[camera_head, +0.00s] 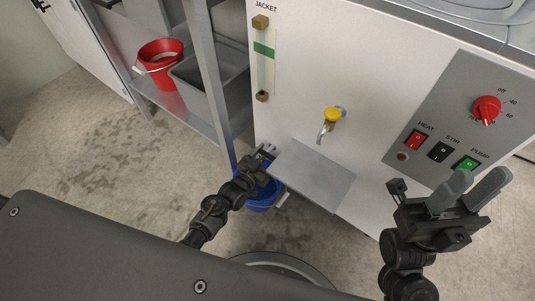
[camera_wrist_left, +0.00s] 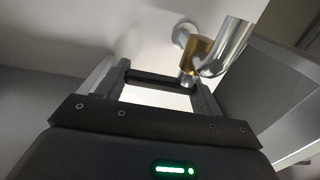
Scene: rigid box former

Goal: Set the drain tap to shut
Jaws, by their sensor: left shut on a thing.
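The drain tap shows in the left wrist view as a brass body (camera_wrist_left: 197,50) with a bent chrome spout (camera_wrist_left: 228,50), below the white panel. My left gripper (camera_head: 268,151) reaches low at the panel's left edge, beside the grey shelf plate. In the left wrist view its two fingers (camera_wrist_left: 155,85) stand on either side of a dark bar close under the brass body. It is shut on this bar, which looks like the tap's handle; its exact angle is hard to tell. My right gripper (camera_head: 482,180) is open and empty in front of the control panel.
A yellow-knobbed tap (camera_head: 332,115) sits above the grey shelf plate (camera_head: 312,176). A blue bucket (camera_head: 262,201) stands below my left gripper. The control panel (camera_head: 450,100) carries a red dial (camera_head: 486,110) and switches. A rack post (camera_head: 212,85), grey bin (camera_head: 215,95) and red bucket (camera_head: 160,62) are left.

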